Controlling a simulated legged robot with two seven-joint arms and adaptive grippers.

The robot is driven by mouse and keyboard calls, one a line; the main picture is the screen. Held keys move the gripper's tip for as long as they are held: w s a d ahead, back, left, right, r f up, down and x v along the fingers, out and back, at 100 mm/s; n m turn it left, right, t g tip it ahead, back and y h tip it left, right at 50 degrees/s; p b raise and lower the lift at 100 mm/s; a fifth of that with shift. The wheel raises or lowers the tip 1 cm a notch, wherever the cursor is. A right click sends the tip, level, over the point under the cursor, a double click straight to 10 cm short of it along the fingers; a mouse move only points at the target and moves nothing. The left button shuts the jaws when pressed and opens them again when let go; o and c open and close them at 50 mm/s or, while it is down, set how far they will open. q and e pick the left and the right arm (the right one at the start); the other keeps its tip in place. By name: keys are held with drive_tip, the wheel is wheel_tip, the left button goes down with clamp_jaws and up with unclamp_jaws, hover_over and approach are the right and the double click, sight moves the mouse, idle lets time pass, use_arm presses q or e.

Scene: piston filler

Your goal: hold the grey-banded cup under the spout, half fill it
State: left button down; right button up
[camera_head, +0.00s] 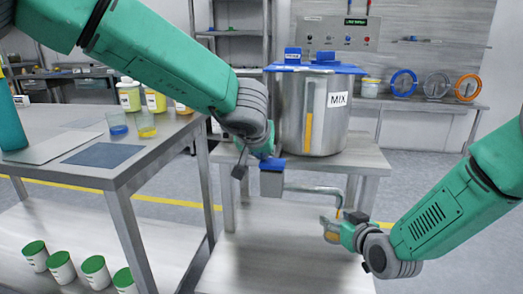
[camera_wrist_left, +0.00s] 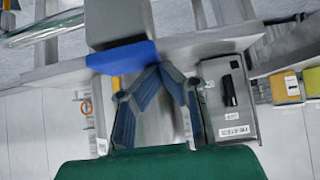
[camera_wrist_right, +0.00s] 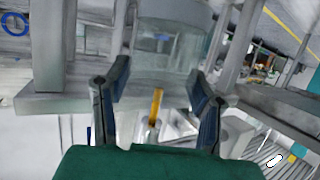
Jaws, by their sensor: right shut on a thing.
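The steel tank (camera_head: 312,115) marked MIX has an orange level strip. Below it, a blue-topped block (camera_head: 272,180) carries a bent metal spout (camera_head: 315,189). A thin orange streak (camera_head: 338,214) shows under the spout's tip. My right gripper (camera_head: 331,226) is just below that tip, shut on a cup. In the right wrist view, the clear cup (camera_wrist_right: 165,50) with a grey band sits by the fingertips, with an orange streak (camera_wrist_right: 156,106) in line with it. Its fill level is unclear. My left gripper (camera_wrist_left: 160,68) is shut, fingertips together at the blue top's edge; contact is unclear.
A table (camera_head: 80,177) at left holds a blue-banded cup (camera_head: 117,126), a yellow-banded cup (camera_head: 146,127) and jars. Green-lidded jars (camera_head: 94,268) stand on its lower shelf. The tank's stand (camera_head: 358,160) has a bare lower shelf.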

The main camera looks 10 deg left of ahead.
use_arm(q)
drive_tip(key=shift+s+f, duration=0.25)
drive_tip(key=shift+f, duration=0.25)
idle(0.9)
drive_tip(key=shift+w+r, duration=0.1)
drive_tip(key=shift+r, duration=0.25)
drive_tip(key=r, duration=0.4)
drive_tip(key=shift+s+r, duration=0.35)
drive_tip(key=shift+r, duration=0.05)
use_arm(e)
drive_tip(key=shift+f, duration=0.1)
use_arm(q)
drive_tip(key=v, duration=0.8)
drive_tip(key=shift+s+r, duration=0.2)
drive_tip(key=shift+r, duration=0.1)
idle(0.3)
